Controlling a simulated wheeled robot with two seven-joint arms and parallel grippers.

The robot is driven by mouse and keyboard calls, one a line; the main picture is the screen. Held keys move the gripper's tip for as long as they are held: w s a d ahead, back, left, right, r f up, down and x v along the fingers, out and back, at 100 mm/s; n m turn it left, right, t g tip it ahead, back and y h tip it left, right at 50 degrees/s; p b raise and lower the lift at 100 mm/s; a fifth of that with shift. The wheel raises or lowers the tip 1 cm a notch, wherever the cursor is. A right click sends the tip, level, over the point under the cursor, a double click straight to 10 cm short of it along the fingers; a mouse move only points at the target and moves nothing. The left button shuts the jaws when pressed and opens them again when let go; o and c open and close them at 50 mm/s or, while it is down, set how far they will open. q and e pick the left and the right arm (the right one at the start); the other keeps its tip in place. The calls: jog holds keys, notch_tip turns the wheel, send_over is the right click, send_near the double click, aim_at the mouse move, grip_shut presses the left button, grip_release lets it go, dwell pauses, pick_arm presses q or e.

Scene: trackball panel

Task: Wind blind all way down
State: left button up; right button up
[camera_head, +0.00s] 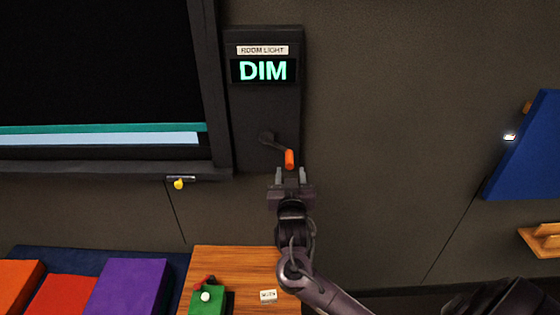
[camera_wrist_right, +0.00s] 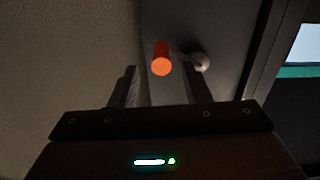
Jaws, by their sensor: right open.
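The dark blind (camera_head: 95,60) covers most of the window at the upper left. Its teal bottom bar (camera_head: 100,128) hangs above a narrow pale strip of window (camera_head: 100,139). A dark crank (camera_head: 268,138) on the wall panel has an orange handle (camera_head: 290,159), pointing down and to the right of its hub. My right gripper (camera_head: 290,172) is open just below the handle. In the right wrist view the orange handle (camera_wrist_right: 161,60) lines up between the two fingertips (camera_wrist_right: 159,72), and I see no finger contact. My left gripper is not in view.
The panel's display (camera_head: 264,70) reads DIM under a "ROOM LIGHT" label. A yellow knob (camera_head: 179,184) hangs below the window sill. A wooden surface (camera_head: 235,262) with a green block (camera_head: 207,300) lies below. A blue board (camera_head: 530,150) is at the right. The wall around the crank is clear.

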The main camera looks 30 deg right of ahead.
aim_at(290, 163)
jog(key=p+x, duration=0.1)
jog(key=x, duration=0.4)
jog(key=shift+w, duration=0.4)
jog(key=shift+d, duration=0.15)
jog(key=shift+f, duration=0.1)
grip_shut()
